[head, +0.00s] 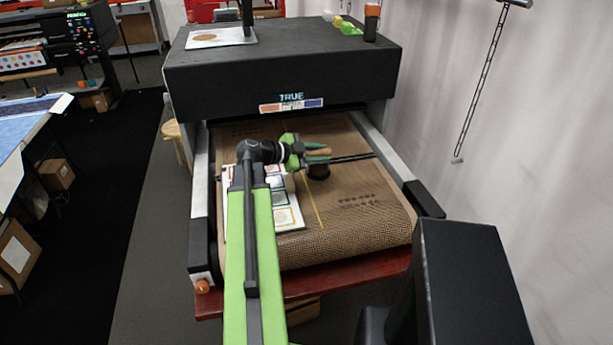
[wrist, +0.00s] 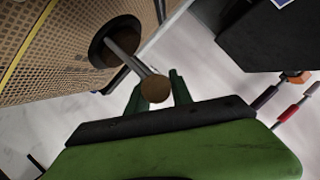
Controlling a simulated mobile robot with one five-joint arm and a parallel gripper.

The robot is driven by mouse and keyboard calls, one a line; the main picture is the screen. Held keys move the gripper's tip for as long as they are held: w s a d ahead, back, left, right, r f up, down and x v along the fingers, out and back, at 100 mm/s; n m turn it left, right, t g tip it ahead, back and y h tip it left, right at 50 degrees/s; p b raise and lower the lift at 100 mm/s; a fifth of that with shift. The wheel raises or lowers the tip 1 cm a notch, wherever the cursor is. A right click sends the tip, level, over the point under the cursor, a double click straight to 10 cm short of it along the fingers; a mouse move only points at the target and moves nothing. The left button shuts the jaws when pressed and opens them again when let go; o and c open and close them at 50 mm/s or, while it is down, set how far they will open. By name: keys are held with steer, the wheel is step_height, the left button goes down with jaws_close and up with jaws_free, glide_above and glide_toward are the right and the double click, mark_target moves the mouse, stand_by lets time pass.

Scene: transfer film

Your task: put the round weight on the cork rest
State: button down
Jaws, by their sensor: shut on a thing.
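The round weight (head: 318,172) looks like a dark disc over the brown mesh belt; whether it touches the belt I cannot tell. In the wrist view the weight (wrist: 104,50) has a metal stem ending in a brown knob. My gripper (head: 320,152) is shut on that handle, and its green fingers (wrist: 158,92) stand either side of the knob. I cannot make out the cork rest for certain. A round tan patch (head: 284,216) lies at the near end of a white board (head: 292,225), left of and nearer than the weight.
The dark dryer hood (head: 285,75) stands behind the belt (head: 350,225). Metal rails (head: 385,150) run along both sides. A yellow line crosses the belt between board and weight. A chain (head: 480,85) hangs at the right wall.

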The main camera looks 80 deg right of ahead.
steer(key=w+f, duration=0.1)
steer(key=w+d+f+b, duration=0.1)
steer(key=w, duration=0.2)
steer(key=shift+d+f+b, duration=0.35)
steer(key=shift+f+b, duration=0.05)
step_height(320, 180, down, 4)
steer(key=b, duration=0.4)
steer(key=shift+w+f, duration=0.1)
steer(key=shift+w, duration=0.05)
steer(key=c, duration=1.6)
jaws_free()
steer(key=shift+a, duration=0.1)
steer(key=o, duration=0.5)
steer(key=shift+c, duration=0.2)
